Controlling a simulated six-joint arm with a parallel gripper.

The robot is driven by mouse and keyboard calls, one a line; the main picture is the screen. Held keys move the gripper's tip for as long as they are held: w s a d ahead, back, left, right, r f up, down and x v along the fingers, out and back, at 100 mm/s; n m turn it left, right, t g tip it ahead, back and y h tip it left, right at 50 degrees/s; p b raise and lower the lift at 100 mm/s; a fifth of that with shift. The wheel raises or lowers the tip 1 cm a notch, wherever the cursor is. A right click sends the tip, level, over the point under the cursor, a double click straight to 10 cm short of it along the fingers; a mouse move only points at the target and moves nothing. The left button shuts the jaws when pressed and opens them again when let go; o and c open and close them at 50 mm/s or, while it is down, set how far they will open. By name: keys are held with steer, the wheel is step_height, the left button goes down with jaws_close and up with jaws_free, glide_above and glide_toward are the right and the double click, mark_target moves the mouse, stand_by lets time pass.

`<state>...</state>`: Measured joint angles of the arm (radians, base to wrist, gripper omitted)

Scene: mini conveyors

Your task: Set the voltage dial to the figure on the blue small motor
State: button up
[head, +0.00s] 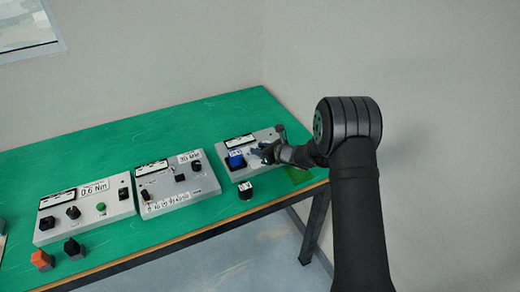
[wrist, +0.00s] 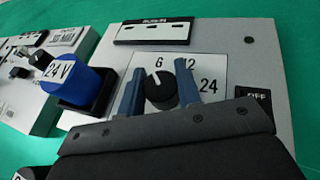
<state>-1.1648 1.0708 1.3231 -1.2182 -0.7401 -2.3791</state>
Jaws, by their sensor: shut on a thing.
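The voltage dial (wrist: 161,92) is a black round knob on a light plate marked 6, 12 and 24. Its white mark is turned up and slightly left, toward the 6. My gripper (wrist: 158,82) has one blue-grey finger on each side of the knob and is shut on it. The blue small motor (wrist: 84,90) stands left of the dial in a black holder and its white label reads 24 V. It also shows in the head view (head: 236,160), where my gripper (head: 262,152) hides the dial.
A blank-looking display (wrist: 153,31) lies behind the dial, and an OFF panel (wrist: 254,98) is right of it. Two other grey units (head: 85,212) (head: 178,203) stand to the left. A small black motor (head: 245,190) stands in front, and orange (head: 41,260) and black (head: 73,248) ones at front left.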

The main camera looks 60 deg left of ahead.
steer(key=shift+m+t+y, duration=0.4)
steer(key=shift+m+t, duration=1.7)
steer(key=shift+t, duration=0.3)
steer(key=shift+m+t, duration=0.6)
steer(key=shift+t, duration=0.1)
steer(key=o, duration=1)
steer(key=v, duration=1.7)
steer(key=shift+w+d+r, duration=0.1)
steer(key=shift+d+r, duration=0.05)
steer(key=shift+d, duration=0.05)
